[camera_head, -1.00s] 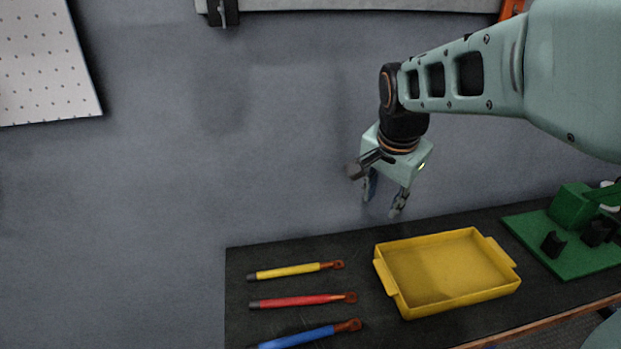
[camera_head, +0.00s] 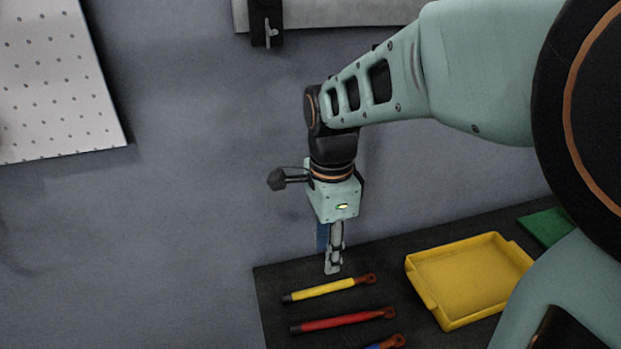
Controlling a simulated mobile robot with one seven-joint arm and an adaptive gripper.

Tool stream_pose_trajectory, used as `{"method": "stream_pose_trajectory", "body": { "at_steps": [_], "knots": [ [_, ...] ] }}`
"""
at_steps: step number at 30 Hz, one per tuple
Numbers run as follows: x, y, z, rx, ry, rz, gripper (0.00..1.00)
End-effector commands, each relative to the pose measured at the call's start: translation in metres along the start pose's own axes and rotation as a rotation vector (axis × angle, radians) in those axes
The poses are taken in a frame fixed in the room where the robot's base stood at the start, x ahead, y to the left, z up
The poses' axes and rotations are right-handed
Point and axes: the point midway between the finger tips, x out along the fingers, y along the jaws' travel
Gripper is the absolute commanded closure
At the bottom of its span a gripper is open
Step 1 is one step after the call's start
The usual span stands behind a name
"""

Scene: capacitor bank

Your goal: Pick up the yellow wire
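The yellow wire (camera_head: 324,289) lies on the dark table, with a black end at the left and a copper-coloured lug at the right. My gripper (camera_head: 332,268) points down just above and behind the yellow wire, near its middle. I see the gripper nearly side-on, one finger in front of the other, so the gap between the fingers is hidden. The yellow wire lies on the table apart from the fingers, as far as I can see.
A red wire (camera_head: 340,322) lies in front of the yellow one, and a blue wire (camera_head: 384,343) is partly cut off below it. A yellow tray (camera_head: 431,291) stands to the right. A green board (camera_head: 546,226) is partly hidden behind my arm.

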Motion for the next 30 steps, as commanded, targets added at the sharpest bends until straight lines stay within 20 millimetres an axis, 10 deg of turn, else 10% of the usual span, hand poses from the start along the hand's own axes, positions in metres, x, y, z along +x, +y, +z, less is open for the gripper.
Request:
{"method": "stream_pose_trajectory", "body": {
  "at_steps": [30],
  "knots": [
    [0.109,-0.002,0.002,0.009,-0.002,0.005,0.67]
  ]
}}
